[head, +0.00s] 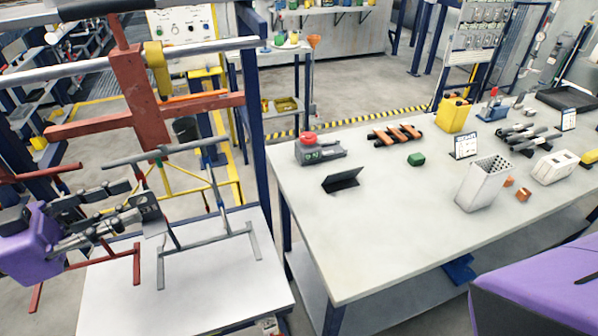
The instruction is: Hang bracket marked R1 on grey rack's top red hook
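My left gripper (137,209) reaches in from the left with its purple body. Its fingers are closed on a small dark bracket (147,206) with a pale mark too small to read, and a grey face below. The grey rack (170,151) has a top bar and upright, with feet on a white low table. The bracket is in front of the rack's left part, below the top bar, and seems apart from it. Small coloured hooks on the rack are too small to tell apart. My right gripper is out of view.
A red rack (136,262) stands beside the grey one. A large red frame (133,95) hangs behind from a grey rail. On the long table (370,245) are a dark folded plate (342,180), a red-button box (320,151), orange brackets (396,135) and a grey bin (484,184).

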